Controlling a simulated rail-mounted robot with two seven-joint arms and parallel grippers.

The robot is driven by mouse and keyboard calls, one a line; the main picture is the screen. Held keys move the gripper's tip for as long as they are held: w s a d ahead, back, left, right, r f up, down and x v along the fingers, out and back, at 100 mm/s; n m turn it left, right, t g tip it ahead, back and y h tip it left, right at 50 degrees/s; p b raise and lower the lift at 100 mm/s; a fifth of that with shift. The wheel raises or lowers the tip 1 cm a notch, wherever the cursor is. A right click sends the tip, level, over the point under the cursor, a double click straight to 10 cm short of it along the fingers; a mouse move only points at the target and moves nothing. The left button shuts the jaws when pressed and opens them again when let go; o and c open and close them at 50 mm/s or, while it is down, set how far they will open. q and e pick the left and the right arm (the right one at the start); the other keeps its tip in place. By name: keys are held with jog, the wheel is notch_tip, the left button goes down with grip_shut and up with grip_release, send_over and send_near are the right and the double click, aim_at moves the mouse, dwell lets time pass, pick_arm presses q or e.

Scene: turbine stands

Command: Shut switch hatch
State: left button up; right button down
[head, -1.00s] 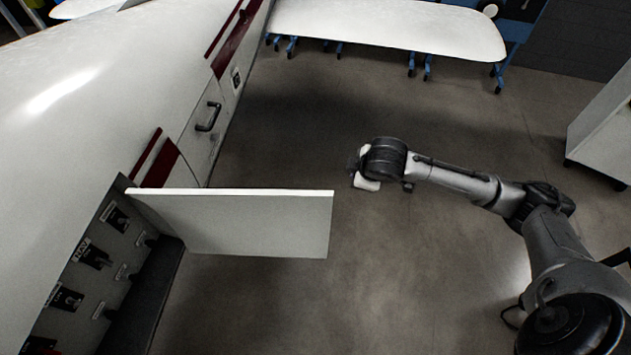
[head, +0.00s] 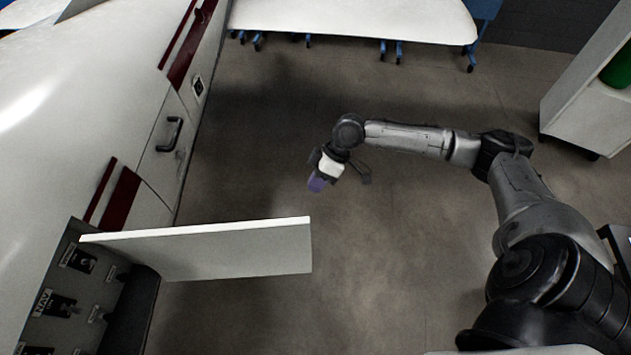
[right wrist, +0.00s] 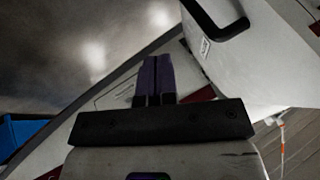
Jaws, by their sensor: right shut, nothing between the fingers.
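The switch hatch (head: 210,252) is a flat white panel that stands open, sticking out to the right from the white body at the left. Behind its hinge side is the grey switch panel (head: 58,300) with several black switches and labels. My right gripper (head: 317,185) is in the air beyond the hatch's free end, above it in the picture and apart from it. Its purple fingers are shut and empty, and they also show in the right wrist view (right wrist: 155,78). My left gripper is not in view.
The white body carries a black handle (head: 170,134) on a closed door and dark red stripes. A white wing-like panel (head: 350,18) rests on blue stands at the back. A white cabinet (head: 585,110) stands at the right. The floor between is clear.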

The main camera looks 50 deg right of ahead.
jog(key=a+f+p, duration=0.3)
jog(key=a+f, duration=0.2)
jog(key=a, duration=0.2)
jog(key=shift+s+a+f, duration=0.25)
jog(key=shift+s+a, duration=0.1)
jog(key=shift+s, duration=0.05)
